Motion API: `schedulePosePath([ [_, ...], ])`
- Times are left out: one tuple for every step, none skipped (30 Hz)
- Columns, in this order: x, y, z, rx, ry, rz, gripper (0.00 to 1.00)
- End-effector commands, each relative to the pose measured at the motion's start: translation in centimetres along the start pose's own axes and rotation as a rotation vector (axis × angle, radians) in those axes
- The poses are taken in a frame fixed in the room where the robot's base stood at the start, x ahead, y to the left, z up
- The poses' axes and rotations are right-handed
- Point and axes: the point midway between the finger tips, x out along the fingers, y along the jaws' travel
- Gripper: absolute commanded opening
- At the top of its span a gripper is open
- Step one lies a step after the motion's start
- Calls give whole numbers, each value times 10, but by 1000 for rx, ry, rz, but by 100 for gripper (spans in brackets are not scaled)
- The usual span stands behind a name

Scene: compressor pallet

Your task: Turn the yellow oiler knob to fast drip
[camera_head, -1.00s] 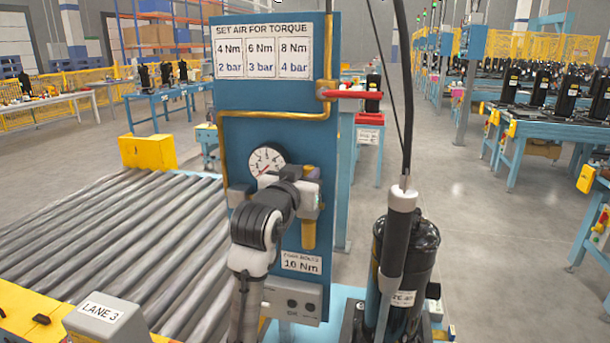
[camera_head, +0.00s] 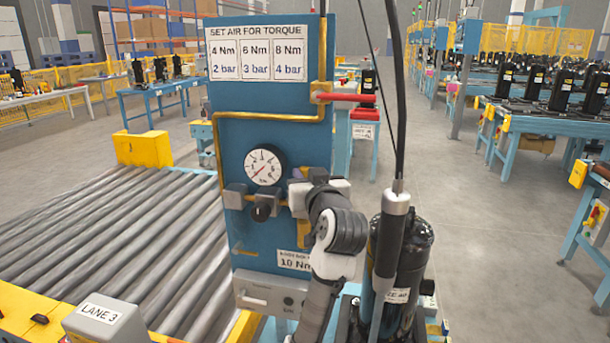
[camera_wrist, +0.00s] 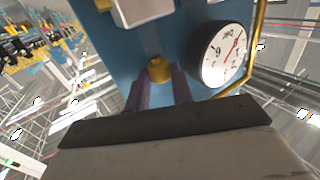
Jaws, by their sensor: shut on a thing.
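The yellow oiler knob (camera_wrist: 159,68) shows in the wrist view, in front of the blue panel. The two dark fingers of my gripper (camera_wrist: 162,84) stand on either side of it and are shut on it. In the head view my arm covers the oiler's upper part and the knob, so the fingertips are hidden there. An amber part (camera_head: 303,236) shows just left of my wrist. Any setting marks for the knob are not readable.
The round pressure gauge (camera_head: 264,166) and a black regulator knob (camera_head: 262,211) are left of my wrist. A red lever (camera_head: 345,98) sticks out above. A black compressor (camera_head: 408,255) and a hanging tool (camera_head: 392,235) stand close at the right.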

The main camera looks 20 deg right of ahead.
Motion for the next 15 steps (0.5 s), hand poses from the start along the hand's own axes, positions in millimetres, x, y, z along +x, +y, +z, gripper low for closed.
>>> schedulePosePath([
  [0,2,0,2,-1,-16,0],
  [0,2,0,1,-2,-26,0],
  [0,2,0,1,-2,-39,0],
  [0,2,0,1,-3,-47,0],
  [0,2,1,2,-4,-53,0],
  [0,2,1,2,-4,-61,0],
  [0,2,1,2,-4,-65,0],
  [0,3,1,2,-4,-68,0],
  [0,3,1,2,-4,-72,0],
  [0,2,1,2,-5,-74,0],
  [0,2,1,2,-4,-75,0],
  [0,2,1,2,-4,-77,0],
  [0,2,1,2,-4,-77,0],
  [0,2,1,2,-4,-77,0],
  [0,2,1,2,-5,-77,0],
])
